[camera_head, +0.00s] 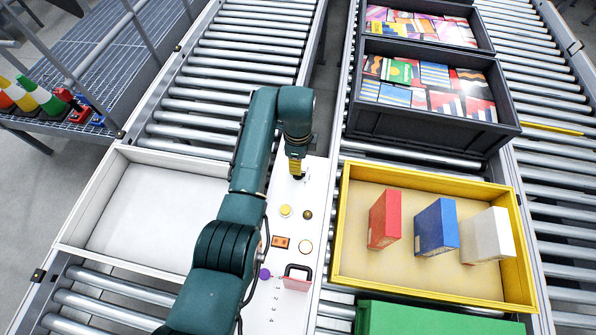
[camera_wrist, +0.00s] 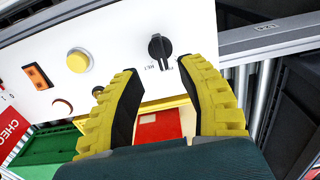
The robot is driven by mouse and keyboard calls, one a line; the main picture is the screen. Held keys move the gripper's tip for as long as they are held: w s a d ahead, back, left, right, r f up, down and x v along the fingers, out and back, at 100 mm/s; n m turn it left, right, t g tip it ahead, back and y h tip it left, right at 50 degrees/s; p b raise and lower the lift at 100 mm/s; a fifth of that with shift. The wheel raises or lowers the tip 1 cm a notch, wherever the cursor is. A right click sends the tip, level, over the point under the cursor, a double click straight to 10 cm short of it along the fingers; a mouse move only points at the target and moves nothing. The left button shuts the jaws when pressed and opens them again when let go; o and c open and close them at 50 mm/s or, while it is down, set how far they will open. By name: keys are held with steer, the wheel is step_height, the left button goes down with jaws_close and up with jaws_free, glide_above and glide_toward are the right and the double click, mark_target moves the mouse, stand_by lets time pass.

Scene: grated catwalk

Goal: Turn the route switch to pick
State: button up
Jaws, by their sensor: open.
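The route switch (camera_wrist: 160,48) is a black rotary knob on the white control panel (camera_wrist: 115,35) in the wrist view. Small lettering sits beside it, too small to read surely, and I cannot tell which position the knob points to. My gripper (camera_wrist: 160,72) is open, with its two yellow ribbed fingers apart and nothing between them. In the wrist view the knob lies just beyond the fingertips, between their lines, and looks untouched. In the head view my gripper (camera_head: 296,168) points down over the far end of the panel and mostly hides the knob.
The panel also bears a yellow button (camera_head: 285,211), a brass-coloured knob (camera_head: 308,214), an orange switch (camera_head: 280,242) and a purple button (camera_head: 265,273). A yellow-rimmed tray (camera_head: 345,225) with red, blue and white boxes stands right. An empty white tray (camera_head: 150,210) lies left.

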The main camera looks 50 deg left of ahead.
step_height(320, 180, down, 6)
steer(key=shift+f+b, duration=0.25)
steer(key=shift+b, duration=0.35)
steer(key=shift+c, duration=0.2)
jaws_close()
